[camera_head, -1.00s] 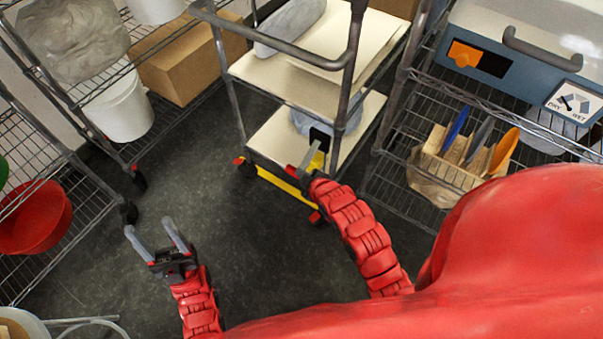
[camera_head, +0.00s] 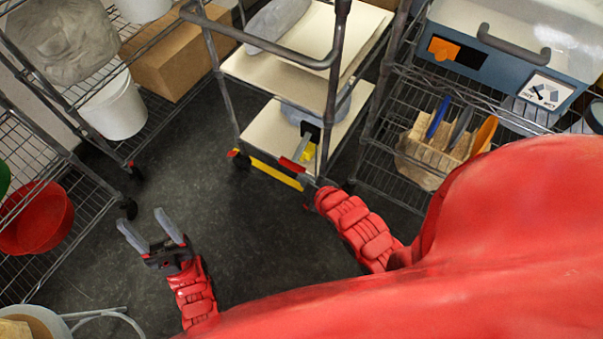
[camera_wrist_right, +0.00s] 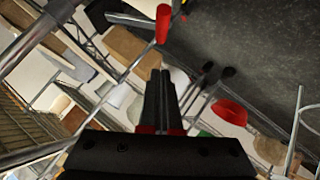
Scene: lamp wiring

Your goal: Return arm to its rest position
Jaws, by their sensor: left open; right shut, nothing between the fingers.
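My left gripper (camera_head: 152,231) is at the lower left of the head view, over the dark floor. Its two grey fingers are spread apart and nothing is between them. My right arm reaches up to the cart (camera_head: 262,170), and my right gripper (camera_head: 306,137) is in front of the cart's lower shelf. In the right wrist view its two dark fingers (camera_wrist_right: 161,88) lie together, with nothing between them. Whether the right gripper touches the cart cannot be told.
A wire rack with a red bowl (camera_head: 38,217) stands at left. A white bucket (camera_head: 115,108) and a cardboard box (camera_head: 178,58) are behind. At right a rack holds a blue-grey machine (camera_head: 505,62) and a divided bin (camera_head: 440,152). The floor (camera_head: 215,150) between is clear.

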